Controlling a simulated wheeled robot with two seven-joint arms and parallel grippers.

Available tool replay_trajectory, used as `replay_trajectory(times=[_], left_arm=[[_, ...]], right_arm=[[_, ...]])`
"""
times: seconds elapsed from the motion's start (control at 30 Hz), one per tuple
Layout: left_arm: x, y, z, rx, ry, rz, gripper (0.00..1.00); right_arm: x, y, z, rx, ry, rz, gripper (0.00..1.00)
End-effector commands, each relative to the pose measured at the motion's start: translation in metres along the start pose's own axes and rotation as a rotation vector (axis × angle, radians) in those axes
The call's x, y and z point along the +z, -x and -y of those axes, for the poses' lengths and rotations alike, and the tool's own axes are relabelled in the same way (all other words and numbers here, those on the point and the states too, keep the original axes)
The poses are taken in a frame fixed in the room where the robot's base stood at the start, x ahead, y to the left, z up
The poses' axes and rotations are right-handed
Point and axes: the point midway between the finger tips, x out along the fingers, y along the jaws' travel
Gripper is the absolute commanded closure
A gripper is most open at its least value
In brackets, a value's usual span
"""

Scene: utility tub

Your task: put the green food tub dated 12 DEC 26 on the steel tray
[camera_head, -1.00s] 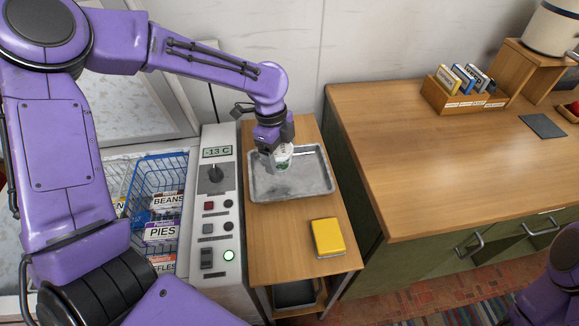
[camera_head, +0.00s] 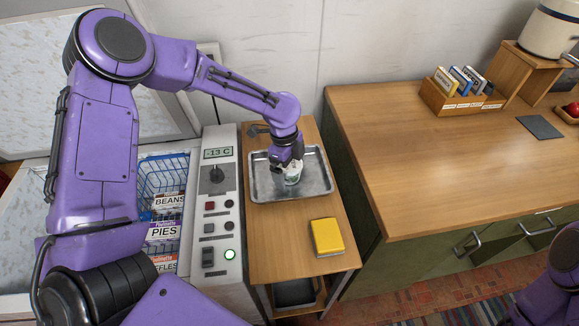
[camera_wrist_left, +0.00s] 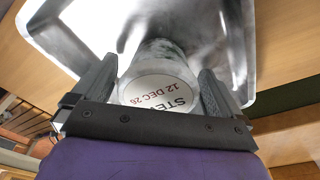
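Whether the tub's base touches the tray cannot be told. The steel tray also shows in the wrist view (camera_wrist_left: 215,25). My right gripper is out of view.
A yellow block (camera_head: 327,237) lies on the wooden stand (camera_head: 280,240) in front of the tray. The freezer panel (camera_head: 224,225) reads -13 C. Left of it a blue basket (camera_head: 160,178) holds labelled packets. The wooden counter (camera_head: 430,180) at right is largely clear.

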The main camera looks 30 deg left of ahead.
Motion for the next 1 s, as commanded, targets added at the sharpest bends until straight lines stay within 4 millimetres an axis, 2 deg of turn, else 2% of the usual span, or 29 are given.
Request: replay_trajectory(times=[0.17,0.27,0.5,0.7,0.83,1.0], left_arm=[[0.000,0.002,0.000,-0.001,0.000,0.000,0.00],[0.000,0.014,0.001,-0.005,0.001,-0.001,0.00],[0.000,0.075,0.002,-0.006,0.001,-0.001,0.00],[0.000,0.114,0.001,-0.002,0.001,-0.001,0.00],[0.000,0.123,0.001,0.000,0.001,-0.001,0.00],[-0.001,0.124,0.000,0.001,0.001,-0.001,0.00]], right_arm=[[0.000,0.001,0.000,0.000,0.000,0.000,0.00],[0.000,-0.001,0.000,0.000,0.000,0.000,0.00],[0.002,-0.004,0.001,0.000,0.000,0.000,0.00],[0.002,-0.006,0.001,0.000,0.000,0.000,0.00],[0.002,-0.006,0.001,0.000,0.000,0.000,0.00],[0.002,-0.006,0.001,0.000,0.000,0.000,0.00]])
